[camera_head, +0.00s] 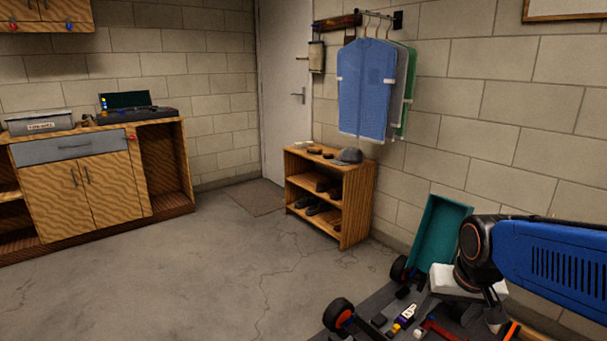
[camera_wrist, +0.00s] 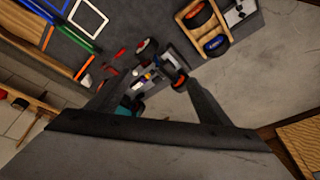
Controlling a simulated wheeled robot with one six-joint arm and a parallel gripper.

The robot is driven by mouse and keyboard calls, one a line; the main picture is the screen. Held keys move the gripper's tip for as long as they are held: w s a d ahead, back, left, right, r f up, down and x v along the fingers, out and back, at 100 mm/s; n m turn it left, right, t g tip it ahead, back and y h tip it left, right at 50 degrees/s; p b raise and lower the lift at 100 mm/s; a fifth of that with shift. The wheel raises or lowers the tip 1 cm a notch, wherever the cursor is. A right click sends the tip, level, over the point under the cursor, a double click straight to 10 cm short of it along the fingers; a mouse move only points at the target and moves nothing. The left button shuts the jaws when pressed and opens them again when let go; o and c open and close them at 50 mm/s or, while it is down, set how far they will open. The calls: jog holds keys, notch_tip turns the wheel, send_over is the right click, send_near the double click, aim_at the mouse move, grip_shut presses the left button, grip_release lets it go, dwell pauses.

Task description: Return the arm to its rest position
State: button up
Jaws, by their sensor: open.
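My arm (camera_head: 555,255), with a blue cover, reaches in from the right edge in the head view, over a dark work surface at the bottom right. The end of my gripper is hard to make out there. In the wrist view my gripper (camera_wrist: 153,85) shows its two dark fingers spread apart with nothing held between them. A small car (camera_wrist: 160,72) with black and orange wheels lies beyond and between the fingers, apart from them as far as I can tell. In the head view its wheel (camera_head: 340,315) shows at the surface's left side.
A teal open box (camera_head: 440,230) stands behind the car. A wooden tray with wheels (camera_wrist: 185,18) and coloured frames (camera_wrist: 88,17) lie on the dark surface. A shoe shelf (camera_head: 355,205), hanging clothes (camera_head: 368,90) and cabinet (camera_head: 85,190) stand along the walls. The concrete floor between is clear.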

jog(key=s+a+r+n+t, duration=0.1)
jog(key=s+r+n, duration=0.1)
jog(key=s, duration=0.9)
jog(key=shift+a+r, duration=0.15)
jog(key=shift+a, duration=0.05)
dwell(0.5)
